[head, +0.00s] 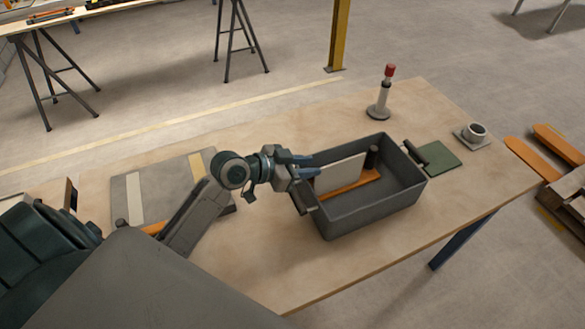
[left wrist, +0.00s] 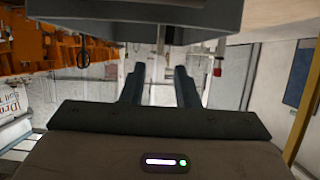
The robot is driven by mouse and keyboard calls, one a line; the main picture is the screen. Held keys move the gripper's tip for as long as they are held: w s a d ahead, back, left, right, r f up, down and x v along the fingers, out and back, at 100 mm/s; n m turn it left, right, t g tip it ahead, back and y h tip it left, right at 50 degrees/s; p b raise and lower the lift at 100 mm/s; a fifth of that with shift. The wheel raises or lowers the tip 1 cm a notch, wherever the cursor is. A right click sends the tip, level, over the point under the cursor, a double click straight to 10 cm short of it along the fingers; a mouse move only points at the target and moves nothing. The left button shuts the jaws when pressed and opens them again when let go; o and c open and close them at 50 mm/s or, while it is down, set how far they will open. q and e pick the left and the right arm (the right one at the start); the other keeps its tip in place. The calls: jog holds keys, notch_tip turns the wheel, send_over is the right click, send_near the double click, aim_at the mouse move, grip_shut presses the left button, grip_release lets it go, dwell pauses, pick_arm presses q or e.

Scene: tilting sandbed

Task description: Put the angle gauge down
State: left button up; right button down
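I cannot pick out an angle gauge for certain in either view. My left gripper (head: 306,167) is at the left end of a grey open box (head: 375,212), its fingers pointing right over the rim. In the left wrist view the two fingers (left wrist: 159,80) stand apart, with nothing visible held between them. The box (left wrist: 140,20) shows at the top of that view, which looks upside down. Inside the box are a pale upright panel (head: 340,174), an orange piece (head: 350,187) and a dark cylinder (head: 372,157). My right gripper is not in view.
The wooden table (head: 270,260) is bare in front of the box. Behind it stands a red-topped post (head: 385,95). To the right are a green pad (head: 440,158) and a cup (head: 475,131). A grey board (head: 165,188) lies left, partly behind my left arm.

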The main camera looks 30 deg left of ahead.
pick_arm(q)
jog(key=shift+b+v, duration=0.3)
jog(key=shift+v, duration=1.9)
